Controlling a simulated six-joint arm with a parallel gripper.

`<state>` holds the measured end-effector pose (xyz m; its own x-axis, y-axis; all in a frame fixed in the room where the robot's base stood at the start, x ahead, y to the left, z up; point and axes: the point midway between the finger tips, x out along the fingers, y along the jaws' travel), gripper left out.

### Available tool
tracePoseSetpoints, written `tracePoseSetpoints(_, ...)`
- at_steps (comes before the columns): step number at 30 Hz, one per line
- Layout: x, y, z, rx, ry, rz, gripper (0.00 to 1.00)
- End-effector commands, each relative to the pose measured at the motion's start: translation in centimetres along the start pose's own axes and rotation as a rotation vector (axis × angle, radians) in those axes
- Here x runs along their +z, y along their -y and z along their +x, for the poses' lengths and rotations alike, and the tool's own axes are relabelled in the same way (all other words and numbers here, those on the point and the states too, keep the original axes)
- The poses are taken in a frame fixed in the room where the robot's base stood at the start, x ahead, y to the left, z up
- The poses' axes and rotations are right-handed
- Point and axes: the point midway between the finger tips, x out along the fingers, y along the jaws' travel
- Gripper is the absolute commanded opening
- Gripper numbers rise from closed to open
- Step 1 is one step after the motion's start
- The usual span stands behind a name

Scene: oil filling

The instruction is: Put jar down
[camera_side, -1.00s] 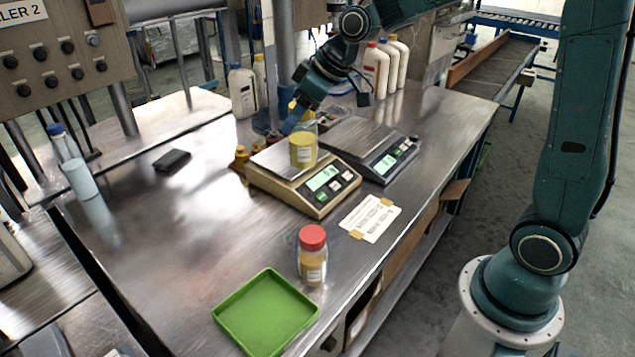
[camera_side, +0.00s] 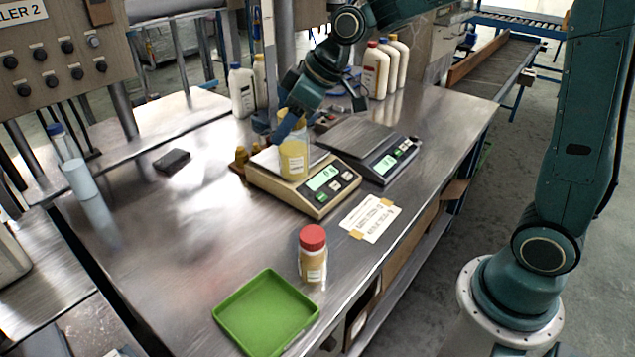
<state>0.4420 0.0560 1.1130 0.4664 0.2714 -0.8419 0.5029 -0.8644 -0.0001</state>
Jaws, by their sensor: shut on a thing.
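A clear jar with yellow contents and a pale label (camera_side: 293,163) is upright at the pan of the beige scale (camera_side: 320,195). My gripper (camera_side: 292,125) is shut on its upper part, coming from above and behind. Whether the jar's base touches the pan or hangs just above it, I cannot tell. The gripper's fingers are partly hidden and small. The scale's lit display is too small to read surely.
A red-lidded jar (camera_side: 312,258) stands in front, beside an empty green tray (camera_side: 266,312). A second, dark scale (camera_side: 375,145) is close on the right. Bottles (camera_side: 375,70) stand behind. The steel table's left middle is mostly clear, apart from a small black object (camera_side: 172,160).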

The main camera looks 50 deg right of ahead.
Motion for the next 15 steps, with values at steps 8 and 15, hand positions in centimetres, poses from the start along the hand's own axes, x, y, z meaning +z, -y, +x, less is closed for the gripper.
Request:
tracePoseSetpoints(8, -0.7, 9.0, 0.1, -0.143, 0.002, -0.223, 0.09)
tracePoseSetpoints(15, -0.1, 15.8, -0.5, -0.257, 0.0, -0.4, 0.09)
